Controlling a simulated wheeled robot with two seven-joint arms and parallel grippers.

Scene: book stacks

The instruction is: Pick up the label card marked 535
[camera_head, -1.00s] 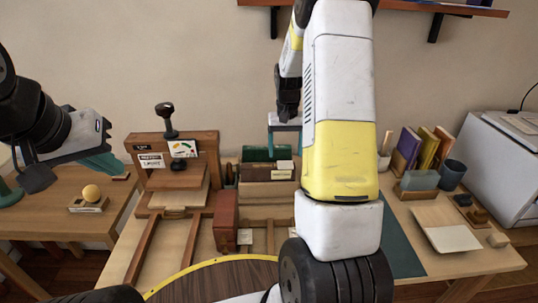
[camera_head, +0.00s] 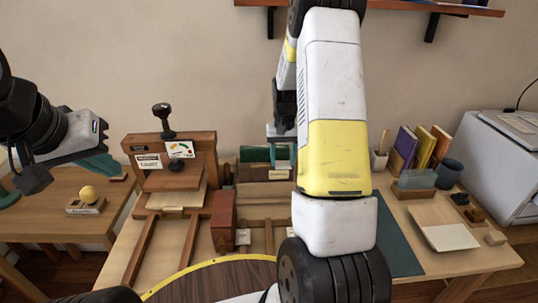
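Small pale cards stand in the wooden card box (camera_head: 252,173) at the back middle of the table. One pale card (camera_head: 279,174) shows at the box's right front. No number can be read, so I cannot tell which card is marked 535. My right gripper (camera_head: 283,158) hangs over the right part of the box, fingers down and apart, just above or behind that card. It looks open and empty; contact is unclear. My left gripper (camera_head: 100,165) is at the left, away from the box. Its finger gap is hidden.
A wooden press (camera_head: 172,150) with a black knob stands left of the box. A reddish-brown block (camera_head: 223,222) stands in front. Upright books (camera_head: 420,147), a dark cup (camera_head: 449,173) and a pale board (camera_head: 443,226) are on the right. My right arm hides the middle.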

